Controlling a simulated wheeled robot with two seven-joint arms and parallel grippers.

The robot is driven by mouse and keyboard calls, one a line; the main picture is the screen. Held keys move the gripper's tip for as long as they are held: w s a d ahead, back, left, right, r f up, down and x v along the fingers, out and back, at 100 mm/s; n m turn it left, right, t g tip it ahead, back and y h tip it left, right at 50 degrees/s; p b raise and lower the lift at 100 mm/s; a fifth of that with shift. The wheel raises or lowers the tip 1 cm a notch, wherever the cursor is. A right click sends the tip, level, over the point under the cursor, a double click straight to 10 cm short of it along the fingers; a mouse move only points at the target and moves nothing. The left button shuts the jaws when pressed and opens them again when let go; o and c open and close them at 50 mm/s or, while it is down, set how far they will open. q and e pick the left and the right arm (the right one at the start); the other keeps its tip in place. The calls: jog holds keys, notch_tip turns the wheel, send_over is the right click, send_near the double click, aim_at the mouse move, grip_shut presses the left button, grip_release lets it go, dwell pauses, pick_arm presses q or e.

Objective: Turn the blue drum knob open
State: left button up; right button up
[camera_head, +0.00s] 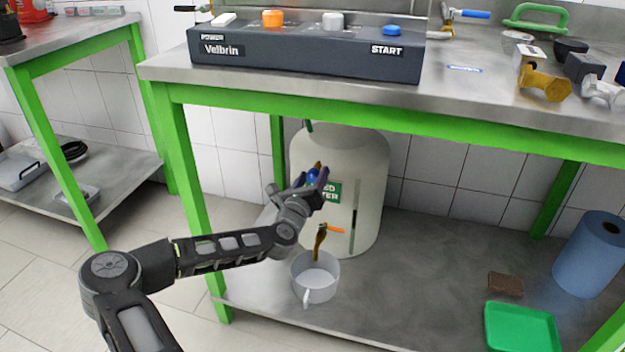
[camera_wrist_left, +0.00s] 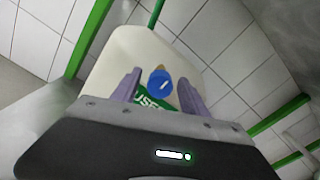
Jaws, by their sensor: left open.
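A pale drum (camera_head: 365,165) stands on the lower shelf under the bench, with a green label (camera_head: 333,192) on its front. The blue drum knob (camera_head: 313,176) is on the drum's front, partly hidden by my left gripper in the head view. My left gripper (camera_head: 318,180) is open in front of the drum. I cannot tell whether the fingers touch the knob. My right gripper is not in view.
A white mug (camera_head: 316,278) stands on the shelf below a brass spout (camera_head: 319,240) with an orange handle. A green tray (camera_head: 521,328), a brown sponge (camera_head: 505,284) and a blue roll (camera_head: 590,255) are at the right. The control box (camera_head: 300,55) sits on the bench above.

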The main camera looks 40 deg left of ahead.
pick_arm(q)
jog(key=shift+c, duration=0.2)
grip_shut()
dwell(0.3)
